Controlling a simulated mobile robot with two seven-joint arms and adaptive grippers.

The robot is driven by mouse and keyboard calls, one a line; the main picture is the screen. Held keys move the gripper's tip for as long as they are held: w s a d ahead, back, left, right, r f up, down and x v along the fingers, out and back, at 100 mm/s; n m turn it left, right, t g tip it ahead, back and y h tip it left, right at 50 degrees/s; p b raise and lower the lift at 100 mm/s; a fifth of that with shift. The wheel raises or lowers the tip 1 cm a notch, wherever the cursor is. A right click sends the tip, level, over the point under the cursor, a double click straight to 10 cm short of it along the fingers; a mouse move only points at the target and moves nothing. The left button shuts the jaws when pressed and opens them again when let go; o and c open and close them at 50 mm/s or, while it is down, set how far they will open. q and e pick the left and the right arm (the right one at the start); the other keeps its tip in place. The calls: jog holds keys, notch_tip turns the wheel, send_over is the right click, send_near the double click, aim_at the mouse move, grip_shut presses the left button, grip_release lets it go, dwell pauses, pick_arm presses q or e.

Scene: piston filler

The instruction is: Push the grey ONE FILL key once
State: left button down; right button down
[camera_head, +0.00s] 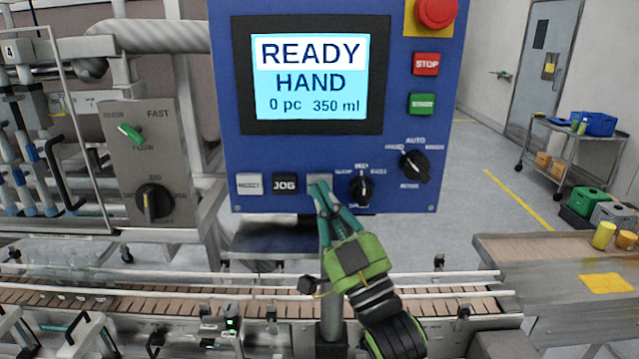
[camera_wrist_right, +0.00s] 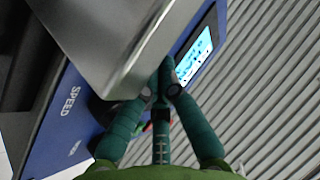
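The blue control panel (camera_head: 225,120) carries a bottom row of keys and knobs. The grey key (camera_head: 320,178) sits right of the black JOG key (camera_head: 285,184); its lower part and label are hidden by my right gripper (camera_head: 318,187). That gripper's fingertips are together at the key, with nothing between them. In the right wrist view the fingertips (camera_wrist_right: 164,78) meet beside a large grey block (camera_wrist_right: 125,45), seemingly the key up close. I cannot tell whether they touch it. The display (camera_head: 309,80) reads READY, HAND, 0 pc, 350 ml. My left gripper is not in view.
A black selector knob (camera_head: 361,188) is close right of the fingertips. A white key (camera_head: 249,184) is further left. The red STOP key (camera_head: 426,64), green key (camera_head: 422,104) and red emergency button (camera_head: 436,12) are higher up. A conveyor (camera_head: 130,305) runs below the panel.

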jog(key=shift+s, duration=0.35)
jog(key=s+p, duration=0.1)
jog(key=s, duration=0.4)
dwell(0.3)
dwell(0.4)
